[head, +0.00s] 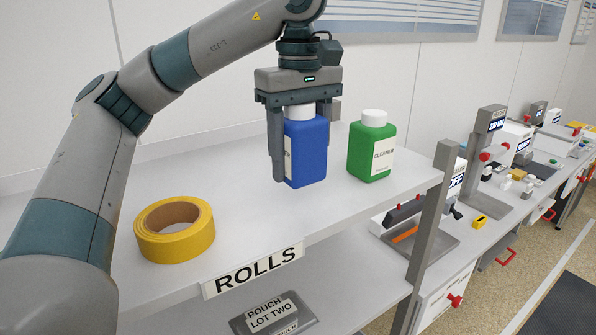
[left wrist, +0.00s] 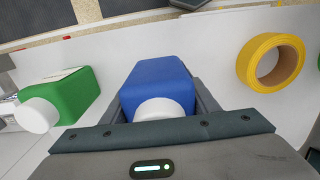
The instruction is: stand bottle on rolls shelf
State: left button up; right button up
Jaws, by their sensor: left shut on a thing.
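A blue bottle (head: 307,150) with a white cap is upright between the fingers of my left gripper (head: 303,160), which is shut on it. In the left wrist view the blue bottle (left wrist: 160,85) sits between the two fingers, cap toward the palm. The bottle is over the white rolls shelf (head: 240,220), which carries a ROLLS label (head: 253,270) on its front edge. I cannot tell whether its base touches the shelf. My right gripper is not in view.
A green cleaner bottle (head: 371,148) stands on the shelf just right of the blue one. A yellow tape roll (head: 174,230) lies at the left. A grey post (head: 430,220) stands at the shelf's right end. Below is a pouch box (head: 272,315). Shelf between roll and blue bottle is clear.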

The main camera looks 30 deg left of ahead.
aim_at(298, 110)
pick_arm(q)
jog(key=shift+a+f, duration=0.1)
jog(key=shift+a, duration=0.1)
jog(key=shift+f, duration=0.1)
jog(key=shift+f+p, duration=0.35)
jog(key=shift+f, duration=1.55)
jog(key=o, duration=1.4)
jog(key=shift+f, duration=0.15)
jog(key=shift+r, duration=6.15)
